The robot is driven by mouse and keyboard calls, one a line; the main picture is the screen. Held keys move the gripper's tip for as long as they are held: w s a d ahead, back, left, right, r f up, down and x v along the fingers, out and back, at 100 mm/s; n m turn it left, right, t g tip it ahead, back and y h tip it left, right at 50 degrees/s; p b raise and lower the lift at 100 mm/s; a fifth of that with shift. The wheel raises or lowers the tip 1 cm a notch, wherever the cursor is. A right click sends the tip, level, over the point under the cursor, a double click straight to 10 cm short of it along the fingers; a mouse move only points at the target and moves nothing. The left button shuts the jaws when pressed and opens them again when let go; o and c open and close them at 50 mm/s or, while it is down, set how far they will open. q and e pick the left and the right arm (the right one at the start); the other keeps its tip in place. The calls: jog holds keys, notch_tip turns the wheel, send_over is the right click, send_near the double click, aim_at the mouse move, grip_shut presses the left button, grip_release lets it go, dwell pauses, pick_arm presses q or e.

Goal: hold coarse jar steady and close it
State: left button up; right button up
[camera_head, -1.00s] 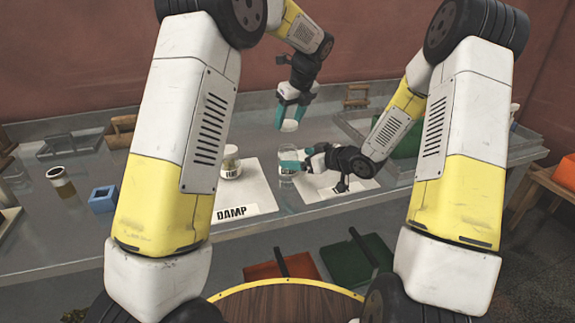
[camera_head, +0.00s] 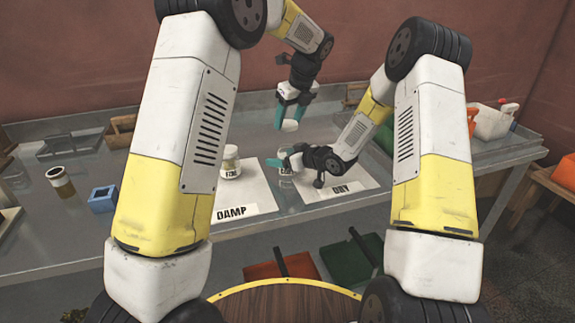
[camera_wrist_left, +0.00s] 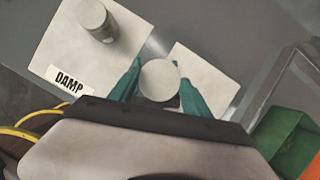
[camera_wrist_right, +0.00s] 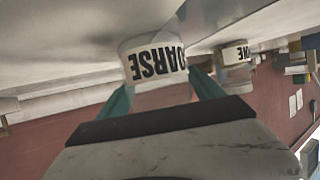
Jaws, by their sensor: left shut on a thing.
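The coarse jar (camera_wrist_right: 155,62), clear with a white "COARSE" label, is between my right gripper's teal fingers (camera_wrist_right: 160,90) in the right wrist view. In the head view it is the clear jar (camera_head: 286,177) near the DRY mat's left edge, partly hidden by my right gripper (camera_head: 284,163). The fingers are spread on either side of it; whether they touch it I cannot tell. My left gripper (camera_head: 288,112) is shut on a pale round lid (camera_head: 290,125) above and behind the jar. The lid (camera_wrist_left: 159,79) shows flat between the fingers in the left wrist view.
A lidded "FINE" jar (camera_head: 231,168) stands on the DAMP mat (camera_head: 256,190), left of the coarse jar. The DRY mat (camera_head: 352,180) lies to the right.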

grip_shut()
pick_arm(q)
send_over(287, 147)
jog(key=s, duration=0.1)
jog(key=shift+d+f, duration=0.2)
jog(key=shift+f, duration=1.05)
jog(key=shift+d+f, duration=0.15)
jog(key=shift+f, duration=1.05)
jog(key=shift+f, duration=0.9)
jog(key=shift+f, duration=0.6)
